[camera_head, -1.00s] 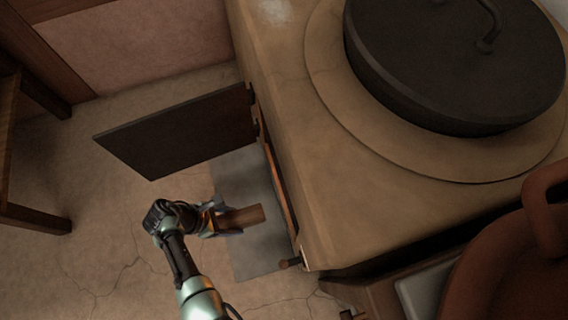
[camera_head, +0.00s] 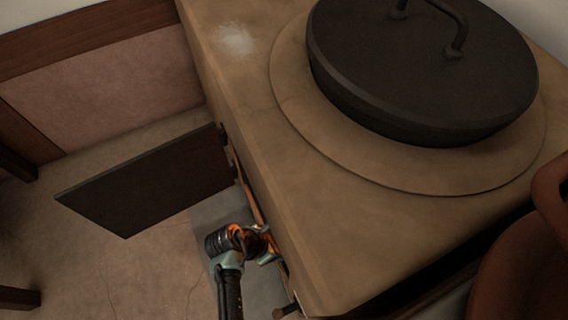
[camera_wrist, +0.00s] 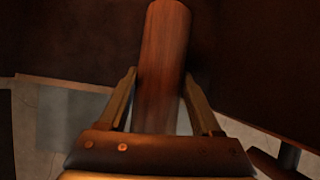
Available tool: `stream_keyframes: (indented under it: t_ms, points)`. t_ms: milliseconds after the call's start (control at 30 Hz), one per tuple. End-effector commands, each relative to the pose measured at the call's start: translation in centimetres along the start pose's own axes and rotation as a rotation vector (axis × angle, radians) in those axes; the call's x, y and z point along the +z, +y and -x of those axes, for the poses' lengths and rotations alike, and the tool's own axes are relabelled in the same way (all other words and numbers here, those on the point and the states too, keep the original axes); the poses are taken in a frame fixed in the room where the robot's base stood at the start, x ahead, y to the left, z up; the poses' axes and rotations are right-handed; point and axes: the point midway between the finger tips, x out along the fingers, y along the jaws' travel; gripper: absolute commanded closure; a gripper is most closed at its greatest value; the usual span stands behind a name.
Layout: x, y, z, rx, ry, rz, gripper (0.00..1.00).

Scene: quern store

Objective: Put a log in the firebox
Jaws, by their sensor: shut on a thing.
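A brown log (camera_wrist: 165,60) is held lengthwise between the two fingers of my gripper (camera_wrist: 160,100) in the wrist view, its far end pointing into a dark space. In the head view my gripper (camera_head: 268,245) is at the firebox opening in the side of the clay stove (camera_head: 300,200). The log is hidden there by the stove's edge. The dark firebox door (camera_head: 150,182) stands swung open to the left of the opening. The inside of the firebox cannot be seen in the head view.
A large dark lidded pot (camera_head: 400,75) sits on top of the stove. A grey plate (camera_head: 215,215) lies on the floor below the opening. A reddish-brown vessel (camera_head: 525,270) is at the lower right. Cracked floor left of my arm is clear.

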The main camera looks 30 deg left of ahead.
Motion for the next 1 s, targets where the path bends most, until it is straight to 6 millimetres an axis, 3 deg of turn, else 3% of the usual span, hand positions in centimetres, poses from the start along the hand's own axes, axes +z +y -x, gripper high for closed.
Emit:
stream_keyframes:
  t_ms: [33, 267, 700, 733, 900, 1000]
  points:
    - [0.7, 0.0, -0.6, 0.001, -0.003, -0.006, 1.0]
    - [-1.2, 0.2, -3.3, 0.001, -0.001, -0.001, 1.0]
    - [-1.4, 0.1, -3.5, 0.0, 0.0, -0.001, 1.0]
    - [-1.5, 0.1, -3.6, -0.001, 0.001, 0.0, 0.33]
    - [-1.4, 0.1, -3.5, 0.0, 0.001, -0.001, 0.04]
    - [-1.4, 0.1, -3.5, 0.0, 0.0, -0.001, 0.04]
